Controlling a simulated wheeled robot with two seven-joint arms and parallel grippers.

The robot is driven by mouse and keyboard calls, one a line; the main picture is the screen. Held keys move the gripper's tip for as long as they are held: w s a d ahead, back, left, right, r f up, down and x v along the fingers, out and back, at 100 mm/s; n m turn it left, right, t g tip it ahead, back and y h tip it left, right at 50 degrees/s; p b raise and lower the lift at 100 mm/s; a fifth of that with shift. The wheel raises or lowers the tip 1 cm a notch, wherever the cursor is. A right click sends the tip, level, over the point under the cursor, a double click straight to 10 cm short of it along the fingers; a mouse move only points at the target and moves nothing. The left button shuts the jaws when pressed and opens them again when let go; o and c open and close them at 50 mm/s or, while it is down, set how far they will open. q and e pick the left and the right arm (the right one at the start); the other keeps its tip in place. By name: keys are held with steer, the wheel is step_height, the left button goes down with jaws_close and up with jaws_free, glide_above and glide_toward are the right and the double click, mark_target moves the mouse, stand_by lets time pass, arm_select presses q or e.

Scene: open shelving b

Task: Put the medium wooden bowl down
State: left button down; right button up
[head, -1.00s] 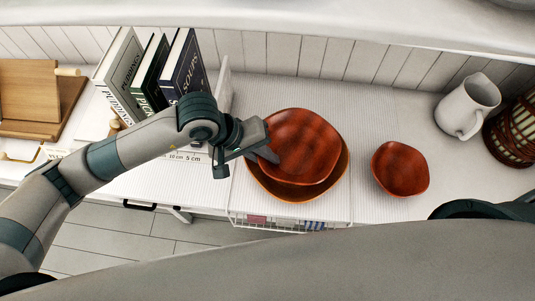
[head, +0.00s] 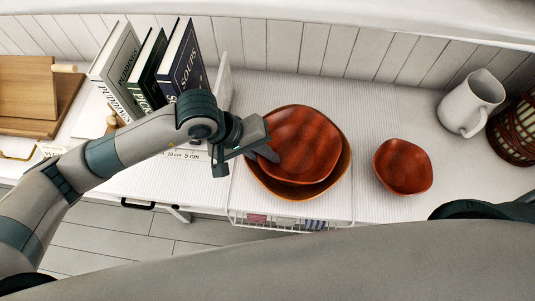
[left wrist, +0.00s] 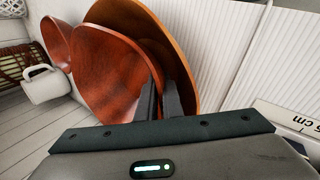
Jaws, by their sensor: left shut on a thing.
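The medium wooden bowl (head: 305,143) is reddish brown and sits inside or just over a larger wooden bowl (head: 335,184) on the shelf. I cannot tell whether it rests on the larger bowl. My left gripper (head: 268,152) is shut on the medium bowl's left rim. In the left wrist view the fingers (left wrist: 160,100) pinch the medium bowl's rim (left wrist: 108,75), with the larger bowl (left wrist: 185,60) just beyond. A small wooden bowl (head: 403,166) stands apart on the right. My right gripper is not in view.
A white pitcher (head: 469,103) and a woven basket (head: 515,130) stand at the right. Several books (head: 182,62) stand upright at the left, near wooden boards (head: 30,95). A wire basket (head: 290,222) hangs below the shelf's front edge. The ribbed mat (head: 370,110) is bare behind the bowls.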

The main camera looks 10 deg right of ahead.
arm_select(q)
steer(key=shift+f, duration=0.1)
steer(key=c, duration=1.9)
jaws_free()
